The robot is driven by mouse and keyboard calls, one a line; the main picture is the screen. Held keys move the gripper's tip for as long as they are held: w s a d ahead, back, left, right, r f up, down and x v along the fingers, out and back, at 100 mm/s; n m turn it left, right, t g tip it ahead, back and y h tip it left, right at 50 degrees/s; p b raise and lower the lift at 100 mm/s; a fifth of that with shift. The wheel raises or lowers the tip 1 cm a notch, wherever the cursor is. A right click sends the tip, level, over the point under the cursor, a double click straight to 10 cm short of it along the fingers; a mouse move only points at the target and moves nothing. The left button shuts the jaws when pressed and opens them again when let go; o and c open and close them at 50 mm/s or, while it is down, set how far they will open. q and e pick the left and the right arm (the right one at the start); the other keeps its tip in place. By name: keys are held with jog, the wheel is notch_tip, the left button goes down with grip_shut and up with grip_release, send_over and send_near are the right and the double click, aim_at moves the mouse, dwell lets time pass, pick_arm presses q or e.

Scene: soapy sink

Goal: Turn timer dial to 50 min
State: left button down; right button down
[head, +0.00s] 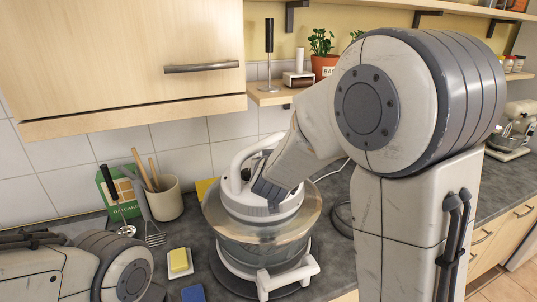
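A countertop cooker (262,240) stands on the counter, with a clear bowl in a white stand and a white lid (240,203) with a raised handle. My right arm reaches over it from the right. The dark end of my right gripper (270,193) is down at the top of the lid and overlaps it in the picture. The timer dial cannot be made out; the gripper and arm cover that part of the lid. I cannot tell whether the gripper touches a dial or how far its fingers are apart. My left arm shows at the lower left, its gripper out of view.
Left of the cooker are a yellow sponge (180,262), a blue sponge (193,293), a utensil crock (164,198) and a green box (119,193). A wall cabinet (120,60) hangs above. A small shelf (270,95) holds a potted plant (322,54).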

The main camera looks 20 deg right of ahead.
dwell(0.5)
jog(key=c, duration=0.7)
grip_release()
jog(key=shift+o, duration=0.2)
jog(key=shift+s+r, duration=0.1)
jog(key=p+v, duration=0.1)
jog(key=v, duration=0.8)
jog(key=shift+s+a+r, duration=0.2)
jog(key=shift+s, duration=0.4)
